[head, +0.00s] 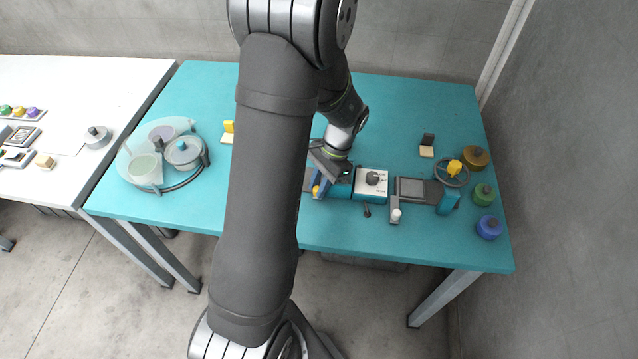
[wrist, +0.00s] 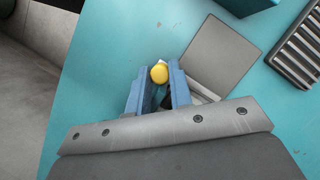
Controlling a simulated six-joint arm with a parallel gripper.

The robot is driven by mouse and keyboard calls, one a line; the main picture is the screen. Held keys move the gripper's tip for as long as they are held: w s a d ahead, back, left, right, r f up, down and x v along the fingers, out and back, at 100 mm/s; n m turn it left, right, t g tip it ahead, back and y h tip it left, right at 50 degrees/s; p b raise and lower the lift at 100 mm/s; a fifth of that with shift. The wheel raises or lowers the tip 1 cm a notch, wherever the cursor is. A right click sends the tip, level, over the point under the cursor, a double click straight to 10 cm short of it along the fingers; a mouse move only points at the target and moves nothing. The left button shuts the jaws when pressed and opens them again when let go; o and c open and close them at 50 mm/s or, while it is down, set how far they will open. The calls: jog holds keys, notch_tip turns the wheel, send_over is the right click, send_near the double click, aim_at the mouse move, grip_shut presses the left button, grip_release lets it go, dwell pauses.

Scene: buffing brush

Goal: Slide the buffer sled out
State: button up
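My gripper (head: 317,187) is low over the left end of the teal machine with the white top (head: 370,183). In the wrist view its two blue fingers (wrist: 157,86) stand apart, one on each side of a round yellow knob (wrist: 159,73). Something dark shows below the knob, between the fingers. I cannot tell whether the fingers press on it. A flat grey plate (wrist: 208,58) lies just beyond the right finger. I cannot make out for certain which part is the buffer sled; my gripper and arm hide much of that end.
To the machine's right are a grey pad (head: 411,189), a white-capped post (head: 396,214) and a handwheel (head: 451,172). Several round containers, one blue (head: 489,228), line the right edge. A clear round tray (head: 137,180) holds pots at left. The table's front strip is mostly free.

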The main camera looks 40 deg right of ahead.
jog(key=shift+w+a, duration=1.4)
jog(key=shift+w, duration=0.05)
grip_shut()
jog(key=o, duration=0.9)
grip_release()
jog(key=shift+c, duration=0.2)
jog(key=v, duration=1.7)
jog(key=shift+d+r, duration=0.15)
jog(key=shift+r, duration=0.05)
